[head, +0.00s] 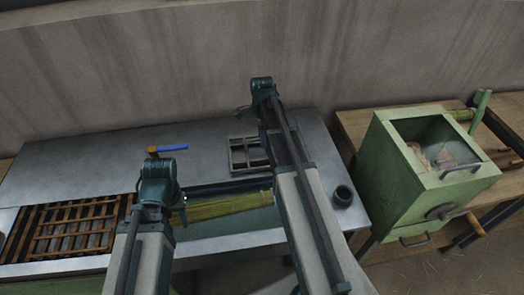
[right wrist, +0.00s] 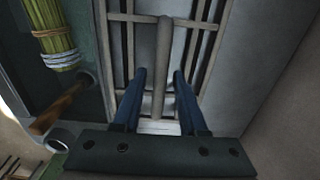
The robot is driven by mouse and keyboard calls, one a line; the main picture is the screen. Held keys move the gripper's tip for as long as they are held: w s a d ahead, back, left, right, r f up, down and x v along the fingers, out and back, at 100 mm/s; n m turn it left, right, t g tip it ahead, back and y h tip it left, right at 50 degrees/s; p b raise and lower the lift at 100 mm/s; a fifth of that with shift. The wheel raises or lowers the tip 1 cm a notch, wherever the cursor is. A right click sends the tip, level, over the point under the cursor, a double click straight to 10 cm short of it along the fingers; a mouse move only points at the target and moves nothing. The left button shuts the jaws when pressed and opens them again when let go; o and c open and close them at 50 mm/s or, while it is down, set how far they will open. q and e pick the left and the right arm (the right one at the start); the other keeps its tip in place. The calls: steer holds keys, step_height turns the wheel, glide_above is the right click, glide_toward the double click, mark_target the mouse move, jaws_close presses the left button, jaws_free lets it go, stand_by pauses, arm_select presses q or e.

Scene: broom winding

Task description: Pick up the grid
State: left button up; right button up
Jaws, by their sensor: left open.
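The grey grid (head: 243,152) lies on the metal bench top near its back, partly hidden by my right arm in the head view. In the right wrist view it shows as pale crossing bars (right wrist: 202,25) with a rounded middle bar (right wrist: 163,50). My right gripper (right wrist: 160,72) is open above it. Its two blue fingers are apart, one on each side of the middle bar. I cannot tell how far down they reach. My left gripper (head: 158,166) is open over the bench, left of the grid and apart from it.
A blue-handled tool (head: 172,148) lies behind my left gripper. A yellow-green broom bundle (head: 225,205) lies along the trough. A brown slatted rack (head: 75,228) is at left, a dark cup (head: 343,195) at right. A green box machine (head: 392,185) stands farther right.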

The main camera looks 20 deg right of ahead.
jaws_close()
stand_by(1.1)
